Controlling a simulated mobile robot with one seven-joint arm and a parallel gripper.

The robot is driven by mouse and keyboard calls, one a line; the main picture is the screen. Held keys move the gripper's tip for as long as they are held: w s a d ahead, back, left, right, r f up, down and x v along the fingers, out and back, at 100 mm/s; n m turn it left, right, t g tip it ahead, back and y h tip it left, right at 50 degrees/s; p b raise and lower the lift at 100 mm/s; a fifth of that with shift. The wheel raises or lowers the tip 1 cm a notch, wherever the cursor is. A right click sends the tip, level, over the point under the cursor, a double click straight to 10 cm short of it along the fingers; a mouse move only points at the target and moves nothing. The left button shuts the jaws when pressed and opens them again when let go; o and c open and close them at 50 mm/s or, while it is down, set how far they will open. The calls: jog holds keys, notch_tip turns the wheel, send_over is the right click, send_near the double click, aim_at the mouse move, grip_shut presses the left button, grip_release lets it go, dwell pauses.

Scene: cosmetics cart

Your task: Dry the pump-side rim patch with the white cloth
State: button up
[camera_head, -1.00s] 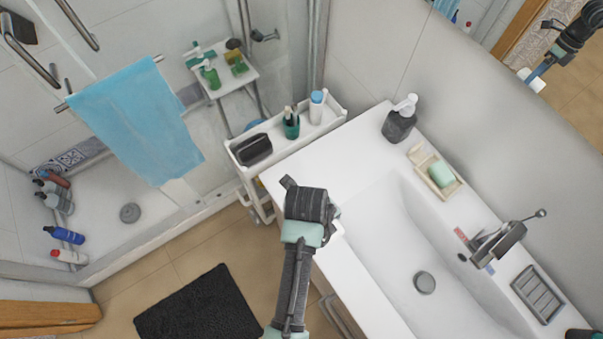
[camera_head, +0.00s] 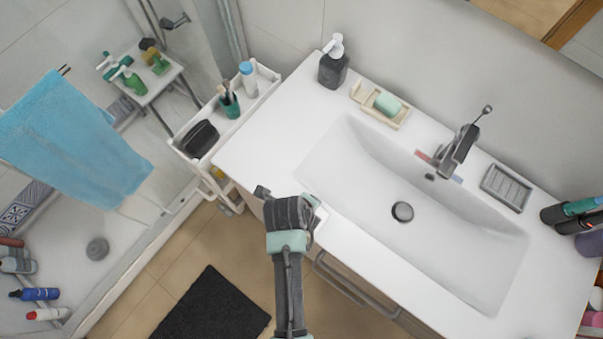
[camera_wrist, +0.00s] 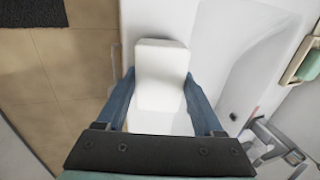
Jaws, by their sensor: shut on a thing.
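My gripper (camera_wrist: 160,88) is shut on a white, block-shaped thing that looks like the folded white cloth (camera_wrist: 160,65); blue fingers press on both its sides. In the head view my gripper (camera_head: 314,208) is at the counter's front edge, left of the basin, mostly hidden behind my wrist; a bit of white shows there. The dark pump bottle (camera_head: 333,68) stands upright at the counter's back left corner, apart from my gripper. The white sink rim (camera_head: 300,130) lies between them. I cannot make out a wet patch on it.
A soap dish (camera_head: 402,118) with green soap (camera_head: 388,104), the faucet (camera_head: 457,150) and a grey tray (camera_head: 506,188) line the back of the basin (camera_head: 440,225). A white cart (camera_head: 263,85) stands left of the counter. The counter's left end is clear.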

jog(key=shift+s+d+p, duration=0.35)
jog(key=shift+s+d, duration=0.4)
jog(key=shift+d, duration=0.3)
jog(key=shift+s+d+p, duration=0.35)
jog(key=shift+s+d, duration=0.45)
jog(key=shift+d, duration=0.2)
jog(key=shift+s+d+p, duration=0.35)
jog(key=shift+s+d, duration=0.4)
jog(key=shift+d, duration=0.3)
jog(key=shift+f+b, duration=0.35)
jog(key=shift+f, duration=0.05)
